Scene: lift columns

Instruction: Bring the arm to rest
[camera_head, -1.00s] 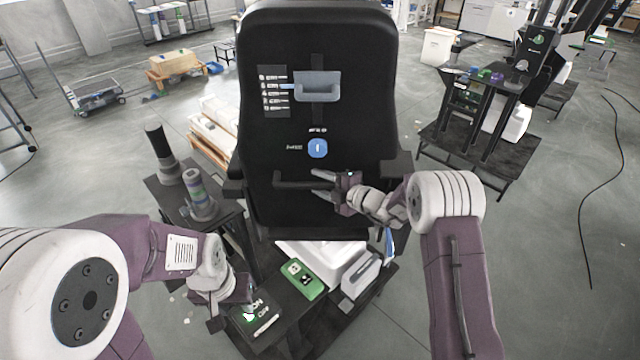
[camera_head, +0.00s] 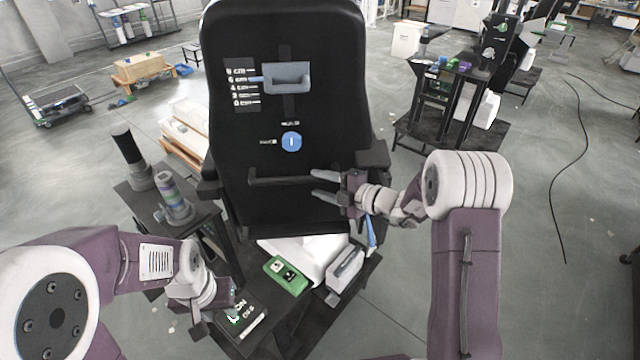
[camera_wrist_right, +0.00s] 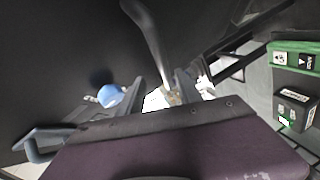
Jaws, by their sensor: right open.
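My right gripper (camera_head: 318,183) is open and empty in the head view, in front of the tall black panel (camera_head: 228,140). Its fingers point left, with their tips close to the right end of a black bar handle (camera_head: 275,180). In the right wrist view a dark curved bar (camera_wrist_right: 147,38) lies ahead of the open fingers (camera_wrist_right: 160,88). My left gripper (camera_head: 230,302) is low at the left, over or beside a black box with ON and OFF lettering (camera_head: 252,328); its fingers are too hidden to tell their state.
The panel carries a blue round knob (camera_head: 291,142) and a grey-blue handle (camera_head: 287,88). A green box (camera_head: 287,275) and a grey container (camera_head: 345,270) stand below. Two cylinders (camera_head: 174,205) stand at left. Open floor (camera_head: 530,240) lies to the right.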

